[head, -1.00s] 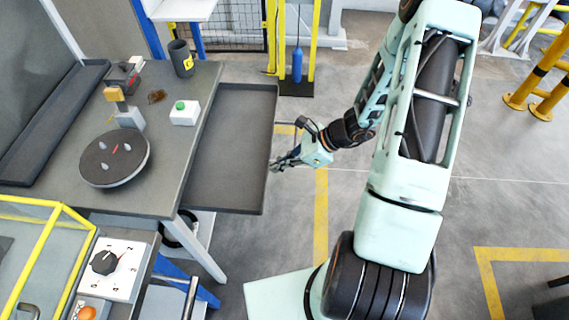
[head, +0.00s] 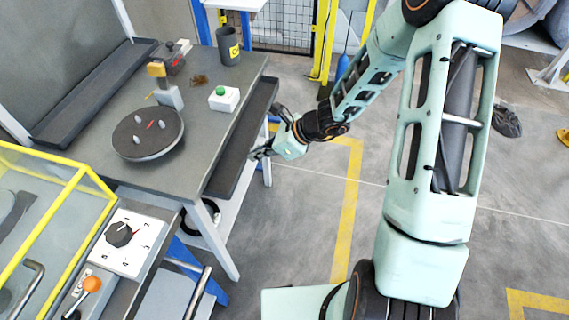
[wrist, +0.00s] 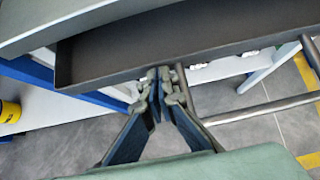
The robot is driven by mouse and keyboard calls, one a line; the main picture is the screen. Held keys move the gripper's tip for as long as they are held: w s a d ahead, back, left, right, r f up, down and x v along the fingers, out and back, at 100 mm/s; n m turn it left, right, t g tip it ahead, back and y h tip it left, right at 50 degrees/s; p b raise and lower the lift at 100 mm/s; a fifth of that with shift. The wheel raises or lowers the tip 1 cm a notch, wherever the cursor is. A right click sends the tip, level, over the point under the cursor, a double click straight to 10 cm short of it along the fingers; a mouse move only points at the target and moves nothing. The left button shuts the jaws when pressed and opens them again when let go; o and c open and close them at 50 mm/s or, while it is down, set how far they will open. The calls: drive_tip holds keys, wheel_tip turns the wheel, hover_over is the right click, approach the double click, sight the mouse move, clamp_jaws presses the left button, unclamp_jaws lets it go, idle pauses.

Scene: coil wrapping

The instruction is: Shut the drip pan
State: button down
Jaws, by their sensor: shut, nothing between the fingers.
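The drip pan (head: 241,140) is a dark grey shallow tray that sticks out as a narrow strip from under the right edge of the grey table. Its dark inside and front wall (wrist: 110,65) also show in the wrist view, with a metal bar handle (wrist: 262,109) on its outer side. My gripper (head: 257,154) is at the pan's outer edge. In the wrist view my gripper (wrist: 163,88) has its fingers together, with nothing between them, and the tips are at the pan's outer wall beside the handle. I cannot tell whether they press on the wall.
On the table stand a round dark turntable (head: 148,132), a white box with a green button (head: 224,98) and a dark cup (head: 229,46). A control panel (head: 125,240) and yellow-framed guard (head: 70,185) are at the lower left. Open floor lies right of the table.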

sight(224, 153)
drive_tip(key=a, duration=0.2)
drive_tip(key=w+a, duration=0.1)
drive_tip(key=a, duration=0.1)
drive_tip(key=w+a+b, duration=0.1)
drive_tip(key=a, duration=0.2)
drive_tip(key=shift+w, duration=0.15)
drive_tip(key=shift+d, duration=0.1)
